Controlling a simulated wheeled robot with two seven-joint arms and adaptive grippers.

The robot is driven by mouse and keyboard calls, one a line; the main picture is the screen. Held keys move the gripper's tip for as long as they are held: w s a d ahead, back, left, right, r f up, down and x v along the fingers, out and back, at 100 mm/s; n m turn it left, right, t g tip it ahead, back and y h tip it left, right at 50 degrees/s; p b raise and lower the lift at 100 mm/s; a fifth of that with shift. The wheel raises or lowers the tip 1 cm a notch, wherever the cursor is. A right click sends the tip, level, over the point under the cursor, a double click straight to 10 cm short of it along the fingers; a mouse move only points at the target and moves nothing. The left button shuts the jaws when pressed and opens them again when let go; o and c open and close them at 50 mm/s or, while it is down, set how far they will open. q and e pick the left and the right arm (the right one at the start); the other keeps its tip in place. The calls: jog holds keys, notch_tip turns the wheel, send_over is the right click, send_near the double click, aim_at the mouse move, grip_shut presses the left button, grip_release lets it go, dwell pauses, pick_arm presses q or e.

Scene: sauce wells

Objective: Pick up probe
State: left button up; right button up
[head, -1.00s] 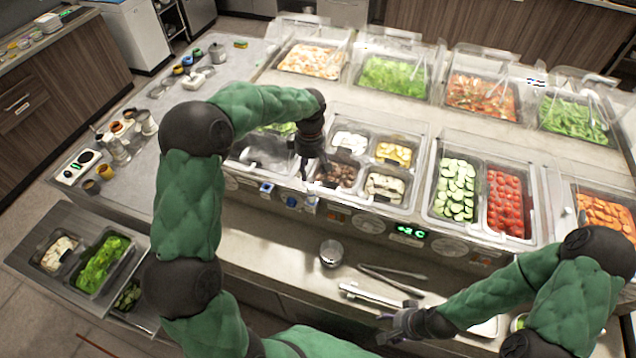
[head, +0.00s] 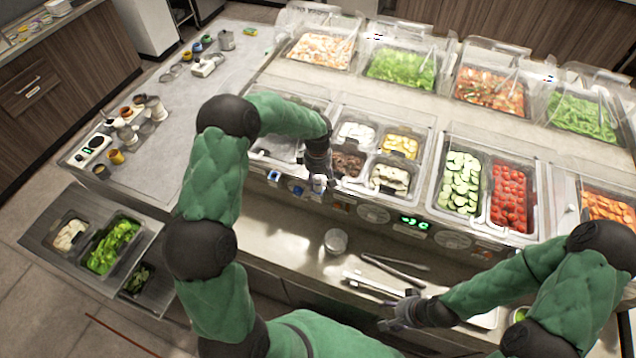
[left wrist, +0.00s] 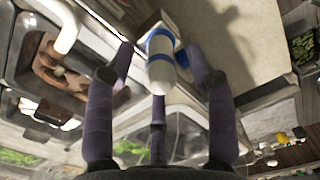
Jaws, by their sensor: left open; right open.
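The probe is white with a blue band. In the left wrist view the probe (left wrist: 161,72) points toward the camera, between the spread purple-grey fingers of my left gripper (left wrist: 160,58). The fingers are open, with gaps visible on both sides of it. In the head view the probe (head: 319,184) is at the front face of the counter, right below my left gripper (head: 318,170), which partly hides it. My right gripper (head: 396,320) is open and empty, low over the near ledge.
Food pans (head: 400,145) sit just behind the left gripper. A small metal cup (head: 336,241) and tongs (head: 392,272) lie on the ledge below. A green display (head: 414,222) is on the counter front to the right. The grey worktop (head: 190,105) has small jars on it.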

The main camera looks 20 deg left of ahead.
pick_arm(q)
jog(key=shift+c, duration=0.3)
grip_shut()
